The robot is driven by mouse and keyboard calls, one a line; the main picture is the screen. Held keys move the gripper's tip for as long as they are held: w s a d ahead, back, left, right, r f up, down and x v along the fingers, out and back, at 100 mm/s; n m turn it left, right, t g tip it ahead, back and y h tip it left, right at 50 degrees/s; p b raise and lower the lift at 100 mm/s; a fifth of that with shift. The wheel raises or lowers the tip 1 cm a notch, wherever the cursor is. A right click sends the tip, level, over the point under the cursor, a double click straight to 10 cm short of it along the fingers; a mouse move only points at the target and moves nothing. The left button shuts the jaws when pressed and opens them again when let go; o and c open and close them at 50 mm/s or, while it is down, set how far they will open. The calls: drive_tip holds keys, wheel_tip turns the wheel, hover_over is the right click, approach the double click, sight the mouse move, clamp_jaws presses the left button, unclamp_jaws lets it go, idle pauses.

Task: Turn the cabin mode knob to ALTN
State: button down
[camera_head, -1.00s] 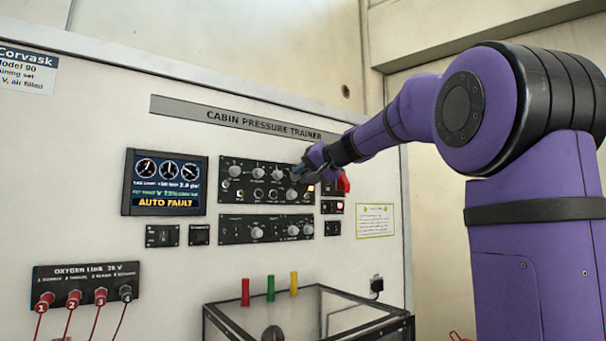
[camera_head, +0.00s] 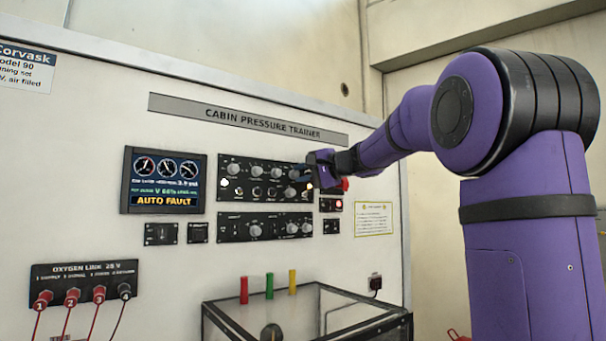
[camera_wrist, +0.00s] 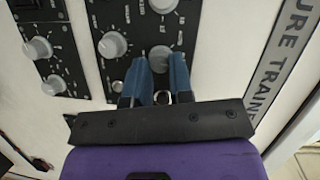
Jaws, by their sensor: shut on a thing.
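My gripper (camera_head: 299,174) is at the right end of the upper black knob panel (camera_head: 268,200) in the head view. In the wrist view its two blue fingers (camera_wrist: 161,65) are shut on a round grey knob (camera_wrist: 160,57), one finger on each side. The knob's labels and pointer cannot be read, so I cannot tell its setting or confirm its name. A neighbouring grey knob (camera_wrist: 112,45) sits beside it, and another knob (camera_wrist: 161,5) is at the wrist view's top edge. The display (camera_head: 163,180) reads AUTO FAULT in amber.
A lower knob panel (camera_head: 268,240) is below, and small switch panels lie around it. A red-lit indicator (camera_head: 338,204) is just right of the upper panel. A clear, dark-edged box (camera_head: 350,310) stands below. Plugged cables (camera_head: 72,297) are at lower left.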

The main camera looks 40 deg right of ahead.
idle(0.4)
drive_tip(key=c, duration=1)
unclamp_jaws()
drive_tip(key=v, duration=1.1)
drive_tip(key=shift+f, duration=0.1)
